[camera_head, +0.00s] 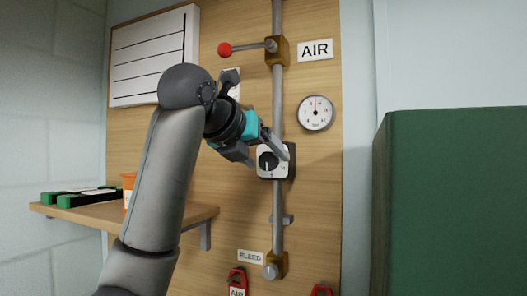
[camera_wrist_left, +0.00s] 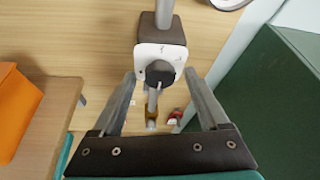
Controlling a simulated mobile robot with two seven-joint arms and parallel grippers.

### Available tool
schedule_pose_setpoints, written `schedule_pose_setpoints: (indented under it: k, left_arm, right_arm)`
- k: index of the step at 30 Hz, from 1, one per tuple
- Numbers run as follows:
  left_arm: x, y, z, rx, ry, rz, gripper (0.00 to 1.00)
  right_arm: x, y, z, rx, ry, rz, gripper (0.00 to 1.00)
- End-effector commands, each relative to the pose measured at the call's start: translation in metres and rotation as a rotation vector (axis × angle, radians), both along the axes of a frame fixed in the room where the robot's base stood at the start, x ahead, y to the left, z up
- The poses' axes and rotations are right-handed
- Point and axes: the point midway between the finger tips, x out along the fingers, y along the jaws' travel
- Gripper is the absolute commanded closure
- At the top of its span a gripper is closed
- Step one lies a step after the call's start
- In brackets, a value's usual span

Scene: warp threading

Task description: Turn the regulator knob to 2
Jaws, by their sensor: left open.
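The regulator (camera_head: 287,173) is a box on the grey vertical pipe with a white dial plate and a black round knob (camera_head: 268,161). A light pointer line on the knob points down in the head view; the dial numbers are too small to read surely. My left gripper (camera_head: 270,151) is open at the knob, with its fingers partly hiding the plate. In the left wrist view the knob (camera_wrist_left: 160,72) lies between the two spread finger tips, with a gap on each side. The white plate (camera_wrist_left: 150,52) shows behind it. My right gripper is not in view.
A red-ended lever (camera_head: 225,49) and a round gauge (camera_head: 315,113) are above the regulator. A bleed valve (camera_head: 271,271) is below. A wooden shelf (camera_head: 200,214) with an orange container is at left, and a green cabinet (camera_head: 450,200) at right.

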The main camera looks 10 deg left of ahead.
Motion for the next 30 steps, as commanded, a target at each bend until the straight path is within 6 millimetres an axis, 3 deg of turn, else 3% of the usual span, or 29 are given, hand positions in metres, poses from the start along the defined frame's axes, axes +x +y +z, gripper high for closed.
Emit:
schedule_pose_setpoints:
  k: [9, 30]
  left_arm:
    - [0.0021, -0.0006, -0.0012, -0.001, -0.001, 0.001, 0.24]
    - [0.0018, -0.0003, -0.0008, -0.001, -0.001, 0.001, 1.0]
  right_arm:
    - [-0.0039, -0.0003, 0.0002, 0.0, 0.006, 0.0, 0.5]
    - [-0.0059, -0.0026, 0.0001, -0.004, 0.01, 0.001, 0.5]
